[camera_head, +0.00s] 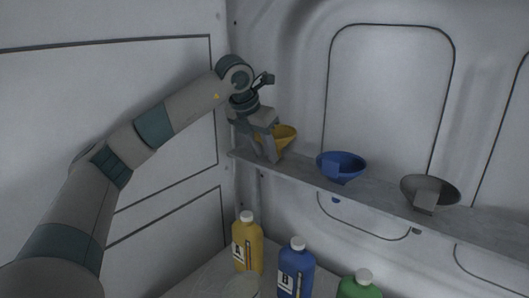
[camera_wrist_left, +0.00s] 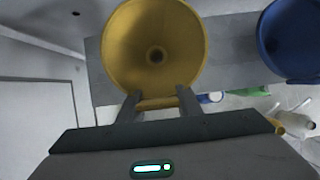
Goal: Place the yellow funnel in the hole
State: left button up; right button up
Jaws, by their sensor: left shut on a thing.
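The yellow funnel (camera_head: 283,136) is at the left end of the shelf in the head view, partly hidden by my left gripper (camera_head: 266,146). The left wrist view looks down into the yellow funnel (camera_wrist_left: 153,48), with its opening facing the camera. There, the fingers of my left gripper (camera_wrist_left: 158,100) stand on either side of the funnel's tab and are shut on it. The funnel is upright over the grey shelf (camera_head: 380,197). I cannot tell whether it is seated in a hole, as its spout is hidden. My right gripper is not in view.
A blue funnel (camera_head: 341,166) and a grey funnel (camera_head: 430,190) sit along the shelf to the right. Below stand a yellow bottle (camera_head: 247,246), a blue bottle (camera_head: 296,272) and a green bottle (camera_head: 358,288). White walls close in the left and back.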

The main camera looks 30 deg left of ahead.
aim_at(257, 138)
pick_arm(q)
jog(key=o, duration=1.1)
jog(key=shift+s+d+f, duration=0.15)
jog(key=shift+s+f, duration=0.05)
jog(key=shift+f, duration=0.5)
jog(key=shift+o, duration=0.2)
jog(key=shift+d, duration=0.25)
jog(key=shift+a+r, duration=0.1)
jog(key=shift+a, duration=0.1)
jog(key=shift+r+p, duration=0.45)
jog(key=shift+a+r, duration=0.1)
jog(key=shift+r, duration=0.1)
jog(key=b+v, duration=0.1)
jog(key=v, duration=0.1)
jog(key=a+b+v, duration=0.1)
jog(key=v, duration=0.1)
jog(key=shift+w+r, duration=0.1)
jog(key=shift+w, duration=0.05)
jog(key=b+v, duration=0.1)
jog(key=v, duration=0.7)
jog(key=shift+w+d+b, duration=0.2)
jog(key=shift+d+b, duration=0.15)
jog(key=shift+b, duration=0.05)
